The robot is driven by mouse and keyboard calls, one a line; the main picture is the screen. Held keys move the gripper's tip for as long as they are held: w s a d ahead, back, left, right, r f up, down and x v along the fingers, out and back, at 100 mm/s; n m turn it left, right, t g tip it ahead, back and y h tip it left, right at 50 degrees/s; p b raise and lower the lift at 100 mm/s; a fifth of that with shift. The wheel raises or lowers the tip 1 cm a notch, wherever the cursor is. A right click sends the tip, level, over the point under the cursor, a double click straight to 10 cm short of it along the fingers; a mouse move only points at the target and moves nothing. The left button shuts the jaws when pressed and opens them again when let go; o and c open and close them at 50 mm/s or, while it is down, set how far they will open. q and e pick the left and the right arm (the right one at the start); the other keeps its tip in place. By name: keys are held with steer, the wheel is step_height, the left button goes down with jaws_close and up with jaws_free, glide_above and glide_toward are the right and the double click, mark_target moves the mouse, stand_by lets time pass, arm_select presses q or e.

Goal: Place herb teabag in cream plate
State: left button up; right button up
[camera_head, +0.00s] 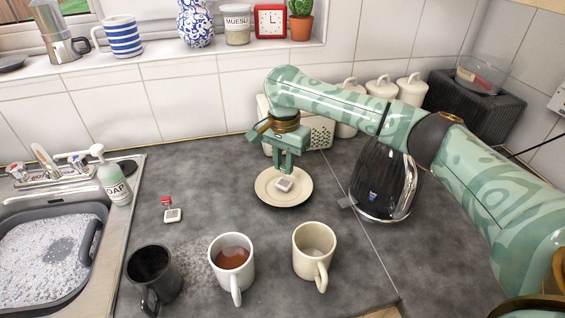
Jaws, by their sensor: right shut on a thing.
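A cream plate (265,197) lies on the dark worktop in the middle of the view. My right gripper (287,170) points down over the plate and is shut on a small white teabag (285,184). The teabag is at or just above the middle of the plate; I cannot tell whether it touches it. No herb marking can be read on it. A second teabag (173,215) with a red tag lies on the worktop to the left. My left gripper is not in view.
A black mug (153,272), a white mug of tea (232,256) and an empty cream mug (314,250) stand in front of the plate. A dark kettle (383,185) stands close right. A soapy sink (45,250) is at left.

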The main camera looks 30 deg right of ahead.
mark_target(284, 166)
steer(key=o, duration=0.7)
stand_by(0.3)
step_height(284, 166, up, 7)
steer(key=p, duration=1.2)
steer(key=shift+r, duration=0.15)
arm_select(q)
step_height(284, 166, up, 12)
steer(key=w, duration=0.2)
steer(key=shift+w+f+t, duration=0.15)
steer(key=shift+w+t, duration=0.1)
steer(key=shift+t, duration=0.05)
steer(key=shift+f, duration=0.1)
arm_select(e)
steer(key=shift+f, duration=0.25)
steer(key=shift+r, duration=0.1)
